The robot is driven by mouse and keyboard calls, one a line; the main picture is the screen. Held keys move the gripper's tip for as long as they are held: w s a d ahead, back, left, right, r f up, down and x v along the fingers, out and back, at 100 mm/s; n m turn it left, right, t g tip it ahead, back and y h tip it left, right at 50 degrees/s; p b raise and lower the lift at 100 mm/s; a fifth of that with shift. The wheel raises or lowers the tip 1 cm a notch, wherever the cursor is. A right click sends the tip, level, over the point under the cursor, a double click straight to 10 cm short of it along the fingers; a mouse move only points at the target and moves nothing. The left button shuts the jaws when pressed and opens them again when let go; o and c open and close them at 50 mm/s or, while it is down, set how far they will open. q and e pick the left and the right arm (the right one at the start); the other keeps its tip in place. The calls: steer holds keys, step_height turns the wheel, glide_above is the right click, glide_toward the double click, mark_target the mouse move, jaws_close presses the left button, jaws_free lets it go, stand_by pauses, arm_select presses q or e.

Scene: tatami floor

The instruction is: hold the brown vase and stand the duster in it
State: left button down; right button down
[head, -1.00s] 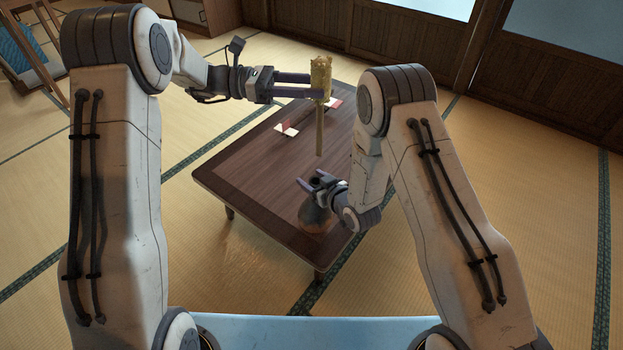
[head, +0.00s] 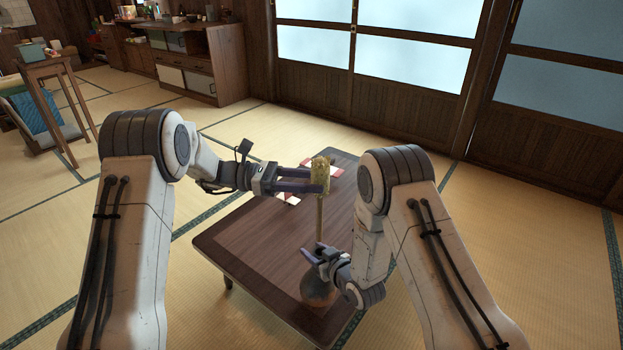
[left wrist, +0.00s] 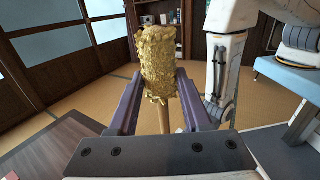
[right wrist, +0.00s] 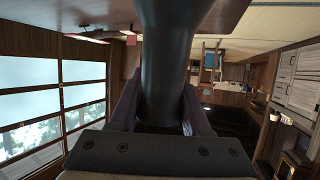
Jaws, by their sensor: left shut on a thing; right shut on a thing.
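The duster (head: 321,172) has a fluffy yellow head and a thin straight handle. My left gripper (head: 322,184) is shut on it just under or at the head, and it hangs upright, handle down, over the table. The left wrist view shows the yellow head (left wrist: 158,62) between the fingers. The brown vase (head: 318,287) stands upright near the table's front corner. My right gripper (head: 322,262) is shut on its neck, and the dark neck (right wrist: 166,65) fills the right wrist view. The handle's lower end meets the vase mouth in the head view; I cannot tell whether it is inside.
The low wooden table (head: 250,244) is mostly bare. Red and white items (head: 291,198) lie toward its far side, behind the duster. Tatami floor surrounds it. A small wooden stand (head: 47,68) and a cabinet (head: 205,60) are far off at the left.

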arm_select(q)
steer(key=shift+f, duration=8.65)
arm_select(e)
steer(key=shift+r, duration=0.1)
arm_select(q)
steer(key=shift+c, duration=1.3)
jaws_free()
steer(key=w+a, duration=0.1)
steer(key=a, duration=1.1)
steer(key=shift+w, duration=0.1)
